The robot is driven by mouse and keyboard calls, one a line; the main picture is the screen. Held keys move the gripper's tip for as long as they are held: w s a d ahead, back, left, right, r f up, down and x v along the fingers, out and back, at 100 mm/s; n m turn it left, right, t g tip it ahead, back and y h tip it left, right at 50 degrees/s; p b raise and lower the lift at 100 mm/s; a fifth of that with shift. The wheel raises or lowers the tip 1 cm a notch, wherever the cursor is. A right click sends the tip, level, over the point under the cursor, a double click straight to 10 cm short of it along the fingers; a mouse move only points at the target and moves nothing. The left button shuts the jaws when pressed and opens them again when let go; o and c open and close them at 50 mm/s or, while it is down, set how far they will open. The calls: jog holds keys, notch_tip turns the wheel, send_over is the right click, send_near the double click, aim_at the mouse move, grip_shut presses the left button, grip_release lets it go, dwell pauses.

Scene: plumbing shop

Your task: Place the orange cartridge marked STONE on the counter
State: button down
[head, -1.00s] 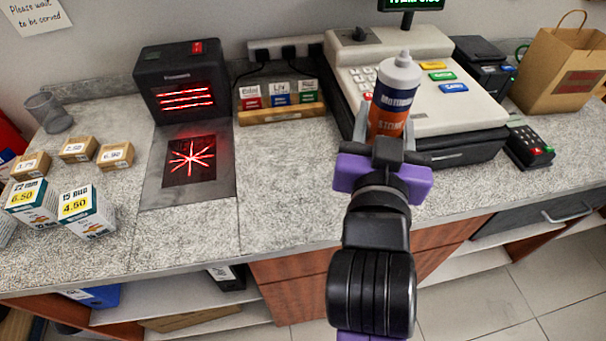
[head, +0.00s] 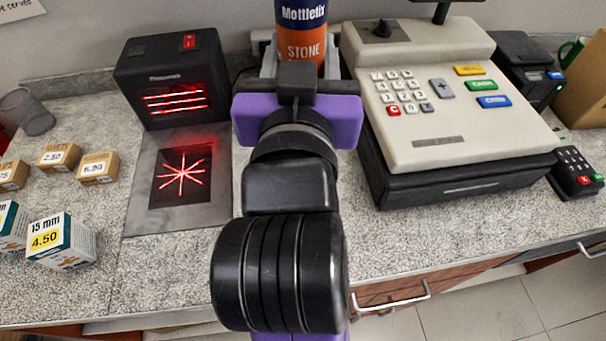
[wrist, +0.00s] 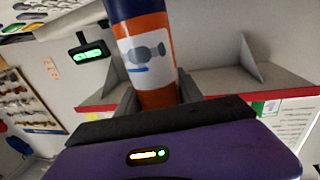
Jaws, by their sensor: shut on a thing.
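The orange cartridge (head: 304,46) has a dark blue upper band reading "Mottlefix" and an orange band marked STONE. It is upright in my gripper (head: 302,66), which is shut on it. In the head view its top is cut off by the frame edge. In the wrist view the cartridge (wrist: 148,60) stands between the fingers of my gripper (wrist: 160,95), its top out of frame. The speckled grey counter (head: 385,235) runs below; the cartridge is held above its back part, between scanner and till. My arm hides the counter directly beneath.
A black scanner (head: 175,75) with a lit red plate (head: 140,205) is left of my gripper. The cash register (head: 440,90) is close on the right, with a card terminal (head: 574,172) beyond. Small boxes (head: 62,240) stand at left. Bare counter shows in front of the register.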

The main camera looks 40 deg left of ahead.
notch_tip(320, 180, down, 20)
jog(key=b, duration=0.1)
jog(key=shift+w+a, duration=0.25)
jog(key=shift+r, duration=0.1)
jog(key=c, duration=0.8)
grip_release()
jog(key=shift+f, duration=0.2)
jog(key=shift+o, duration=0.3)
jog(key=b+v, duration=0.2)
jog(key=v, duration=1)
jog(key=shift+r, duration=0.2)
